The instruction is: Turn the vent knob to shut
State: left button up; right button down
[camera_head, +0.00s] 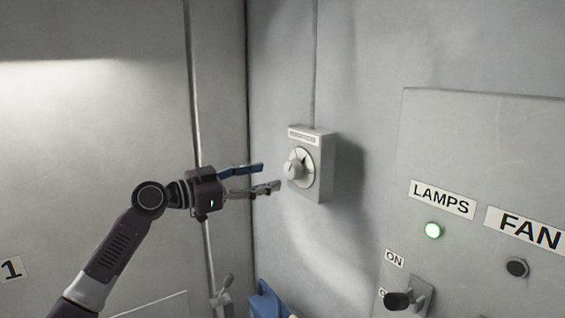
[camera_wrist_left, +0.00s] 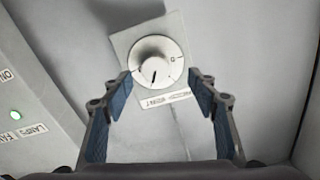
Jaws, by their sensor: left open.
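The vent knob (camera_head: 295,168) is a pale round knob on a white dial, on a grey box (camera_head: 325,172) fixed to the wall. In the left wrist view the knob (camera_wrist_left: 153,71) shows a dark pointer line, and the box (camera_wrist_left: 123,42) carries a label too blurred to read. My left gripper (camera_head: 272,177) is open, a little to the left of the knob and apart from it. In the left wrist view its two blue-padded fingers (camera_wrist_left: 158,85) are spread on either side below the dial, with nothing between them. My right gripper is not in view.
A panel (camera_head: 460,130) at the right carries LAMPS and FAN labels, a lit green lamp (camera_head: 433,230), a dark button (camera_head: 517,268) and a black-handled switch (camera_head: 398,300). A blue object (camera_head: 268,302) sits low in the middle.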

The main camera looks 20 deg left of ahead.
aim_at(289, 170)
pick_arm(q)
jog(key=d, duration=0.1)
jog(key=w+d+r+p, duration=0.1)
jog(key=w+d+p, duration=0.1)
jog(key=shift+w+d+r, duration=0.1)
jog(key=shift+d+r, duration=0.25)
jog(key=shift+w+d+f+p, duration=0.15)
jog(key=shift+w+d+p, duration=0.2)
jog(key=shift+w, duration=0.2)
jog(key=shift+w+d+f+p, duration=0.2)
jog(key=shift+w+p, duration=0.15)
jog(key=shift+w, duration=0.2)
jog(key=shift+w+d+f, duration=0.1)
jog(key=shift+w+d, duration=0.15)
jog(key=shift+w, duration=0.05)
jog(key=c, duration=1.2)
jog(key=shift+o, duration=0.2)
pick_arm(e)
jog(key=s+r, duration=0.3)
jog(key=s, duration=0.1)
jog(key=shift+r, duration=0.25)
